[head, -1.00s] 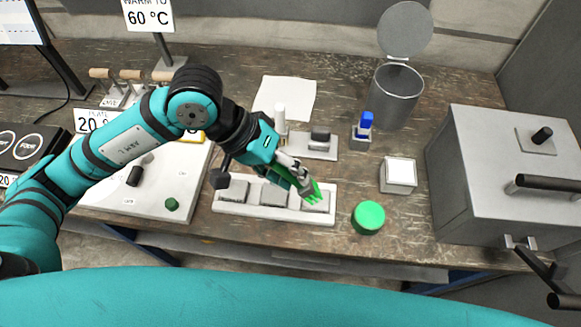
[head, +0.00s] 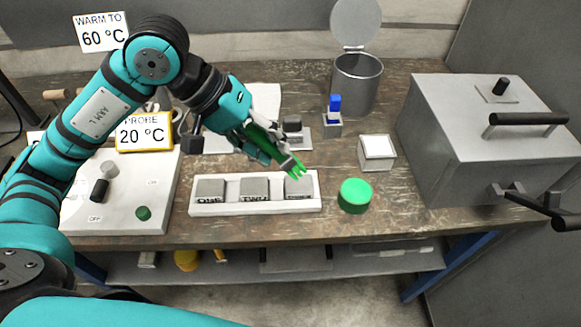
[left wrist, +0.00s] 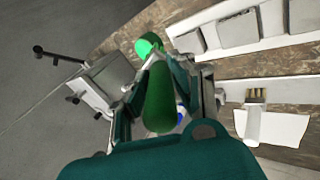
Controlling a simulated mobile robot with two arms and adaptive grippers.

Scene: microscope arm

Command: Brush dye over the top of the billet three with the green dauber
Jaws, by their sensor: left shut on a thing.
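My left gripper (head: 280,158) is shut on the green dauber (head: 257,137). Billet three is a grey block at the right end of a white tray (head: 232,208). Billets one (head: 209,189) and two (head: 255,189) sit left of it. No green shows on their tops. In the left wrist view the dauber's handle (left wrist: 158,98) lies between my fingers. My right gripper is not in view.
A green round pot (head: 355,196) stands right of the tray. Behind are a white-topped block (head: 377,152), a blue-topped item (head: 334,107) and a grey canister (head: 357,82). A grey box with handles (head: 485,140) fills the right. A white switch panel (head: 120,210) lies left.

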